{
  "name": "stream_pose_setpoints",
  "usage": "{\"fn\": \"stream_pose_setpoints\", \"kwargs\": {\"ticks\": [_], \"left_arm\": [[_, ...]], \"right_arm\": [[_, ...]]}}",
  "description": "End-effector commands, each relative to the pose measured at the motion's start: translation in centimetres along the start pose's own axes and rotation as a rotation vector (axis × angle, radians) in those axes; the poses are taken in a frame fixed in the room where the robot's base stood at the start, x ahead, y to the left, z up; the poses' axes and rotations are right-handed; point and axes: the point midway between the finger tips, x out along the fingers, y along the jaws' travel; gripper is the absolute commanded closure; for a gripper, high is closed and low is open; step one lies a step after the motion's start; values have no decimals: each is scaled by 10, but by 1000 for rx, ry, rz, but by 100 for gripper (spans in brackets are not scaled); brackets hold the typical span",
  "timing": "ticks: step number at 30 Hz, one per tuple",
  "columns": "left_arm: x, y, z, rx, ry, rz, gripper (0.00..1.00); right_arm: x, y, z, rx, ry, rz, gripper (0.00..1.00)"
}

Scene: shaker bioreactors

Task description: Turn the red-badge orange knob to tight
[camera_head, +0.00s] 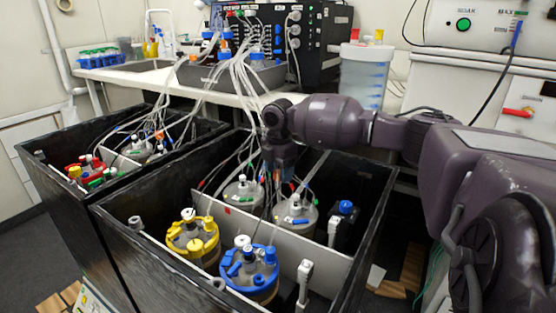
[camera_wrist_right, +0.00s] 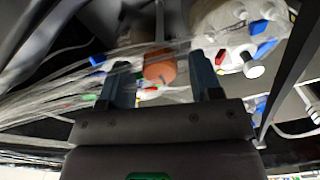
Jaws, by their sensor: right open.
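An orange knob (camera_wrist_right: 160,70) shows in the right wrist view, round and partly crossed by clear tubes. My right gripper (camera_wrist_right: 159,62) is open, with one finger on each side of the knob in that view. I cannot tell whether the fingers touch it. In the head view my right gripper (camera_head: 279,172) points down into the right black box among the tubes, and the knob is largely hidden there. A small red square (camera_head: 227,210) is on the white divider; I cannot tell whether it is the knob's badge. My left gripper is not in view.
The right black box (camera_head: 118,240) holds a yellow-capped vessel (camera_head: 192,238), a blue-capped vessel (camera_head: 249,272) and white-topped vessels (camera_head: 243,192). Clear tubes run from the bench (camera_head: 130,76) down around my gripper. A second black box (camera_head: 60,200) stands at left.

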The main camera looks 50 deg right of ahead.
Motion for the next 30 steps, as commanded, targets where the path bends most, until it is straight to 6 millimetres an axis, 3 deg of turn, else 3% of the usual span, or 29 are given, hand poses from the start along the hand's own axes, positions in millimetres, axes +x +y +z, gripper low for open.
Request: {"fn": "stream_pose_setpoints", "kwargs": {"ticks": [3,13,22,30], "left_arm": [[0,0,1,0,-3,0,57],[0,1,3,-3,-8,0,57],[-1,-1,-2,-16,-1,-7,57],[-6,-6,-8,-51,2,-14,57]], "right_arm": [[0,0,0,0,0,0,41],[0,0,0,0,0,-1,91],[-3,0,0,39,2,3,91],[-9,1,-2,201,7,8,91]]}}
